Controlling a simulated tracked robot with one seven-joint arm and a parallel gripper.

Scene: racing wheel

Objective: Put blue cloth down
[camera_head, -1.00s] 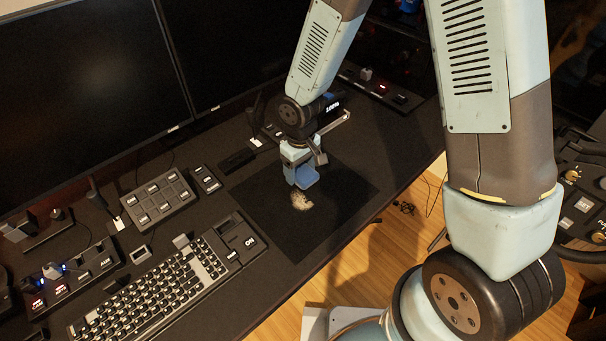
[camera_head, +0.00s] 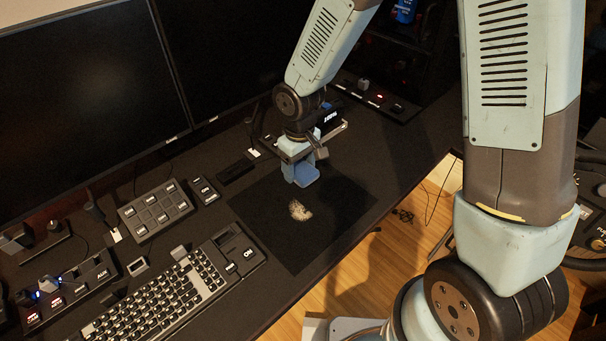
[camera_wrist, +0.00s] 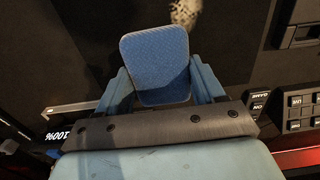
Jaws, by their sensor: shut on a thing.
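The blue cloth (camera_head: 302,174) is a small, flat blue pad with rounded corners. My gripper (camera_head: 298,165) is shut on it over the dark mat (camera_head: 262,213). In the wrist view the cloth (camera_wrist: 156,62) sits between the two fingers of my gripper (camera_wrist: 160,90). A pale, speckled patch (camera_head: 300,210) lies on the mat just in front of the cloth; it also shows in the wrist view (camera_wrist: 186,12) beyond the cloth's top edge. I cannot tell whether the cloth touches the mat.
A keyboard (camera_head: 165,300) and button boxes (camera_head: 155,208) stand left of the mat. Monitors (camera_head: 85,100) line the back left. Another control box (camera_head: 375,97) is behind at the right. The desk's front edge (camera_head: 345,250) runs close to the mat.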

